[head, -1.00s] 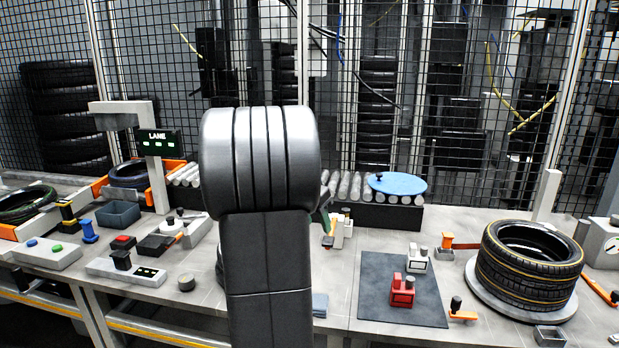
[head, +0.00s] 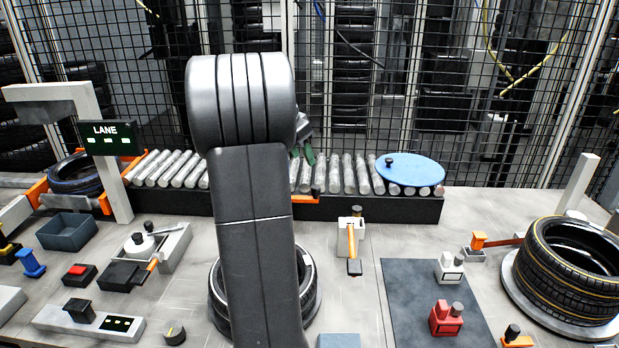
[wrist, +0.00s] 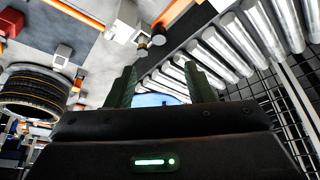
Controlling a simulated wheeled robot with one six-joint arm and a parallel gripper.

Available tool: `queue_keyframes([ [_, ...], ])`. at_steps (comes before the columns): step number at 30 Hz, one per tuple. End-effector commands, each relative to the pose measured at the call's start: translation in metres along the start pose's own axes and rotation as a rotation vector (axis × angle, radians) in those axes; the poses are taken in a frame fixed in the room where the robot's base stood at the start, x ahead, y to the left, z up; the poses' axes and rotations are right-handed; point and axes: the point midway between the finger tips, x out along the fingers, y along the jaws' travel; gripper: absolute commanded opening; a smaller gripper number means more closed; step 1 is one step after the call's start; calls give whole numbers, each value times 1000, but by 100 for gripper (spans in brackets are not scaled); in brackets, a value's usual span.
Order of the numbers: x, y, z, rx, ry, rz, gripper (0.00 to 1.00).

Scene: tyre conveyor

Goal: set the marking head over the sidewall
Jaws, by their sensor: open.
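My gripper is mostly hidden behind my arm in the head view; a green-dark finger (head: 309,150) shows. In the wrist view my gripper (wrist: 160,78) is open and empty, with a blue disc (wrist: 155,100) beyond it.
A roller conveyor (head: 305,172) runs along the back, before a mesh fence. Tyres (head: 570,270) stand on a round plate at the right. A dark mat (head: 415,290) holds a red block (head: 446,318) and a white block (head: 449,267). A LANE gantry (head: 112,137) stands at the left.

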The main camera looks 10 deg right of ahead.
Motion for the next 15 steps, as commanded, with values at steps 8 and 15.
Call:
queue_keyframes([
  [8, 35, 1, 0, -1, -3, 5, 48],
  [15, 87, 1, 0, 0, -3, 4, 48],
])
